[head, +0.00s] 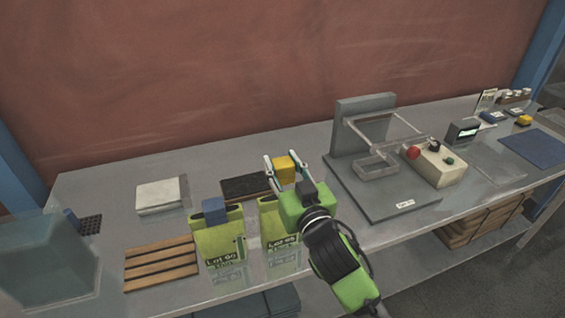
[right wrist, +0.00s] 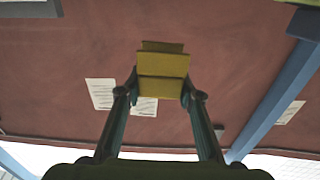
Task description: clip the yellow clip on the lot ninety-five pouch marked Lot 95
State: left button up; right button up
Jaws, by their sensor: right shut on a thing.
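My right gripper (head: 284,163) is shut on the yellow clip (head: 285,172), held in the air above and behind the right-hand green pouch. In the right wrist view the yellow clip (right wrist: 162,88) sits between both fingertips, with the wall behind it. The right-hand pouch (head: 281,258) stands upright at the table's front; its label appears to read Lot 95. My gripper and arm hide part of its top and right side. The left-hand green pouch (head: 221,240), with a different lot label that is hard to read, has a blue clip (head: 213,209) at its top. My left gripper is out of view.
A wooden slatted rack (head: 160,264) lies left of the pouches. A dark mat (head: 246,188) and a white pad (head: 161,194) lie behind. The filler machine (head: 383,200) and its control box (head: 436,165) stand right. A teal-grey box (head: 45,262) is at lower left.

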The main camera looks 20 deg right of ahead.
aim_at(283, 180)
jog(key=shift+f+b, duration=1.7)
jog(key=shift+f, duration=0.75)
jog(key=shift+f+b, duration=0.4)
jog(key=shift+f, duration=0.2)
jog(key=shift+f+b, duration=0.6)
jog(key=shift+f, duration=0.25)
jog(key=o, duration=1)
